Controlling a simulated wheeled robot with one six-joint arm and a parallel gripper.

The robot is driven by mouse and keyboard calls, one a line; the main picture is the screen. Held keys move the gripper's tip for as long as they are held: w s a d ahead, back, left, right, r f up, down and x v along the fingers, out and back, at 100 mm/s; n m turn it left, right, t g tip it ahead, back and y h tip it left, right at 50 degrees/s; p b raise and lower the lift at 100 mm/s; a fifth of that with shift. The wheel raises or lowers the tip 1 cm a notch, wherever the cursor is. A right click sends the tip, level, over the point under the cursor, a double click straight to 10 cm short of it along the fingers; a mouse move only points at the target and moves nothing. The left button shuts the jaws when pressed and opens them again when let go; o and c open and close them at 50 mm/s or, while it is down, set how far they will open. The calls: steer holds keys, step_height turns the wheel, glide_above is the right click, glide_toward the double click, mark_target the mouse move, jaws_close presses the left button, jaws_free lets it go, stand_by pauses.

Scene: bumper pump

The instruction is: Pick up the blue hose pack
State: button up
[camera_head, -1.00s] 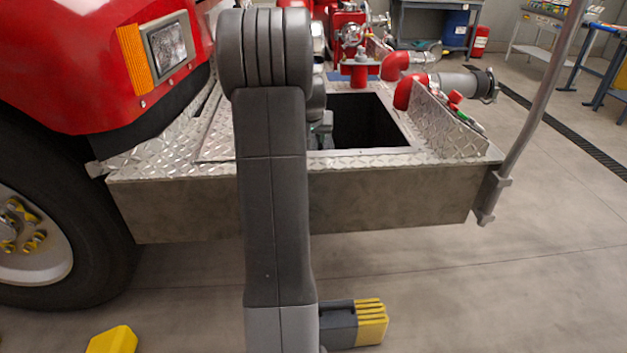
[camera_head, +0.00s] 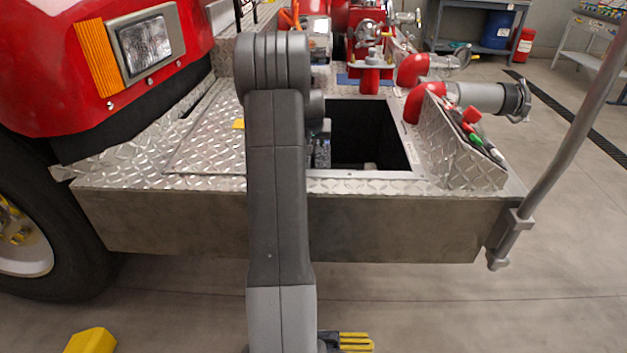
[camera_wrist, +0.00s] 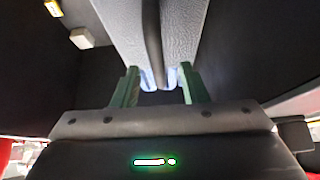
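The well (camera_head: 345,135) in the truck's bumper deck is a dark square opening. My gripper (camera_head: 320,150) reaches down at its left side, largely hidden behind my arm. In the wrist view, my gripper's (camera_wrist: 159,85) two green fingers stand apart. Between and beyond them is a pale grey, textured folded thing with bluish ends, likely the blue hose pack (camera_wrist: 185,35), with a dark gap down its middle. Its bluish ends lie between the fingertips; I see no clear grip on it. The hose pack cannot be made out in the head view.
Dark well walls (camera_wrist: 255,50) surround the gripper. A slanted tread-plate tray (camera_head: 455,150) and red-and-grey pipe fittings (camera_head: 480,97) stand right of the well. A red pump fitting (camera_head: 371,75) rises behind it. A grey post (camera_head: 570,150) stands at the right.

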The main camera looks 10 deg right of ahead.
mark_target(314, 144)
steer(key=x, duration=0.4)
steer(key=shift+r+b, duration=0.1)
steer(key=shift+b, duration=0.2)
jaws_close()
stand_by(0.9)
steer(key=shift+d+r, duration=0.1)
steer(key=shift+r, duration=0.15)
